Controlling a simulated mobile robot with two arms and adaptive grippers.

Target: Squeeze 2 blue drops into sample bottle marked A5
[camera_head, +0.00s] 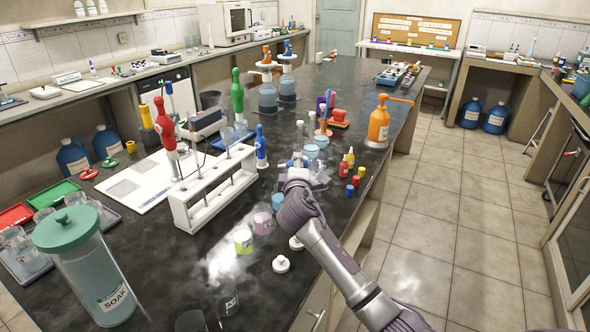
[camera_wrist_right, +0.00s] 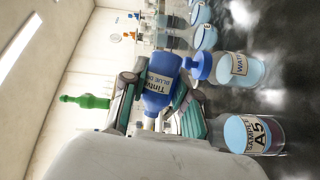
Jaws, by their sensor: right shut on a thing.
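My right gripper (camera_head: 300,172) reaches over the bench from the lower right in the head view. In the right wrist view, my right gripper (camera_wrist_right: 157,98) is shut on a blue bottle (camera_wrist_right: 160,84) labelled as blue dye. The sample bottle marked A5 (camera_wrist_right: 268,135) shows in the wrist view, close to the gripper's fingers and apart from the dye bottle. It is clear, with a pale blue round area and a bluish-purple part. My left gripper is out of view.
A white rack (camera_head: 205,205) stands left of my gripper. Sample bottles with green (camera_head: 243,241) and pink (camera_head: 262,223) contents stand nearby. Loose white caps (camera_head: 281,264) lie in front. An orange pump bottle (camera_head: 379,126) stands behind right.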

